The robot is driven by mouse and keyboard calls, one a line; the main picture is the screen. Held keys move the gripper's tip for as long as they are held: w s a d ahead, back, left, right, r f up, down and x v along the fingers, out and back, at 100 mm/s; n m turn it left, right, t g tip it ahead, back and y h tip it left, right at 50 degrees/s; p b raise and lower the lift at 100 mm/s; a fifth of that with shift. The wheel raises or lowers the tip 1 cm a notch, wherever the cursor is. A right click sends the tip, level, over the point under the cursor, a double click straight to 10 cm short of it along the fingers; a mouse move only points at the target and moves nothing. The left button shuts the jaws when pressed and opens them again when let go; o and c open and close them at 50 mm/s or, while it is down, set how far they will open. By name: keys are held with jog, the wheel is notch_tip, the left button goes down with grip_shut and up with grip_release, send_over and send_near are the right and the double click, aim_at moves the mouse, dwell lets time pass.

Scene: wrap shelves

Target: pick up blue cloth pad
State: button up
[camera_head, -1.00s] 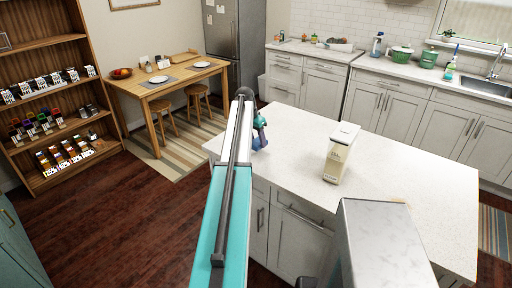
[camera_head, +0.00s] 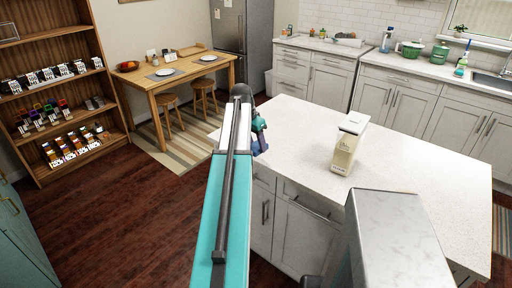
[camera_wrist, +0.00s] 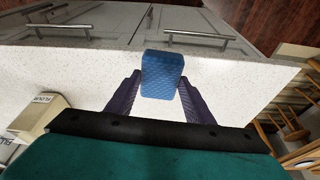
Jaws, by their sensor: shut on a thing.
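The blue cloth pad (camera_wrist: 162,75) is a small textured blue block in the wrist view. It sits between the tips of my gripper's two dark purple fingers (camera_wrist: 160,98), and my gripper is shut on it. The white speckled counter (camera_wrist: 230,85) lies below the pad, near its edge; I cannot tell whether the pad touches it. In the head view my gripper (camera_head: 260,140) is over the left end of the island counter (camera_head: 420,180), mostly behind my arm, and the pad cannot be made out there.
A cream flour container (camera_head: 348,145) stands on the island, right of my gripper, and also shows in the wrist view (camera_wrist: 40,115). The counter between them is clear. A dining table (camera_head: 180,78) and a wooden shelf of small goods (camera_head: 60,90) stand to the left.

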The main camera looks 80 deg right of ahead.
jog(key=shift+w+a+r, duration=0.1)
jog(key=shift+a, duration=0.75)
